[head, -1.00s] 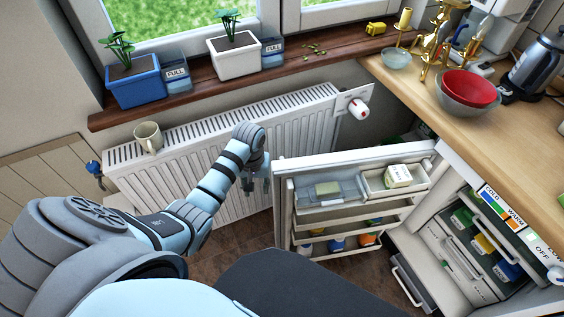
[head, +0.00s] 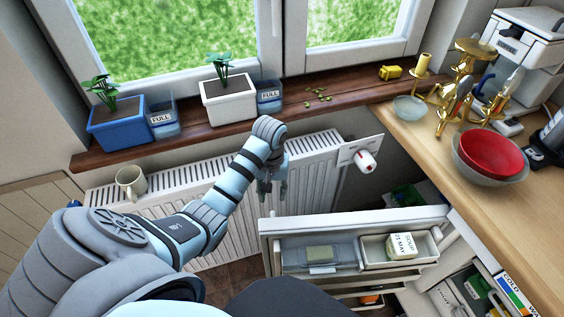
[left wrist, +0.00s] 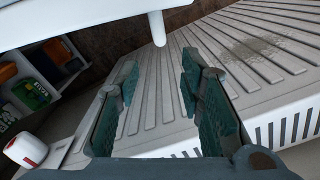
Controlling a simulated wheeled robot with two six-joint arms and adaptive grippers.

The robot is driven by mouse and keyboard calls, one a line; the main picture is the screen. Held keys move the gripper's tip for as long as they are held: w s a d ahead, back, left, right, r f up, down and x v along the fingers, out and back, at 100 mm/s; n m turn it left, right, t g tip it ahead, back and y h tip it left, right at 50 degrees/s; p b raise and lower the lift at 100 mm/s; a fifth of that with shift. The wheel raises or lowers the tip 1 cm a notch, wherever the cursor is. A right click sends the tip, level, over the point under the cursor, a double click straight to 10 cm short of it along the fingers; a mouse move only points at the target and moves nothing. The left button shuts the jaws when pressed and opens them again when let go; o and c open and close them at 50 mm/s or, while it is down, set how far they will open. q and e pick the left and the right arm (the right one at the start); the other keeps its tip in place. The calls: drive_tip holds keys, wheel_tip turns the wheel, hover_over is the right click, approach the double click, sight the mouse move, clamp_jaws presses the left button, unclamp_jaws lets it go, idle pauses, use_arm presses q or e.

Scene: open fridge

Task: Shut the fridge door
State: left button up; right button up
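The white fridge door (head: 350,220) stands open at lower centre right in the head view, its inner shelves facing me. Its racks hold a soup carton (head: 402,245) and a clear box (head: 319,256). The fridge body with its compartments (head: 474,293) is at the lower right, partly cut off. My left gripper (head: 272,190) is beyond the door's top edge, near its free left end, in front of the radiator. In the left wrist view, the gripper (left wrist: 160,95) has its fingers apart with nothing between them. Contact with the door cannot be told. My right gripper is not in view.
A white radiator (head: 215,190) with a valve knob (head: 365,160) stands behind the gripper; a mug (head: 131,181) is on it. The wooden sill (head: 190,133) holds two planters. The counter (head: 420,150) at right carries bowls and brass items.

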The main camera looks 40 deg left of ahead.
sight(272, 213)
use_arm(q)
drive_tip(key=f+b, duration=0.1)
drive_tip(key=f, duration=0.2)
drive_tip(key=s+f+b, duration=0.1)
drive_tip(key=f, duration=0.1)
drive_tip(key=f+b, duration=0.1)
drive_tip(key=f, duration=0.2)
drive_tip(key=shift+s+d+f, duration=0.3)
drive_tip(key=f, duration=0.1)
drive_tip(key=f+b, duration=0.1)
drive_tip(key=f, duration=0.2)
drive_tip(key=shift+w+f+b, duration=0.25)
drive_tip(key=shift+f+b, duration=0.05)
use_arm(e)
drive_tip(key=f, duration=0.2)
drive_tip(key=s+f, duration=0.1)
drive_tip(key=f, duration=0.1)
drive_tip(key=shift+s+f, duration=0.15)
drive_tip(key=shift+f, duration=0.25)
use_arm(q)
clamp_jaws()
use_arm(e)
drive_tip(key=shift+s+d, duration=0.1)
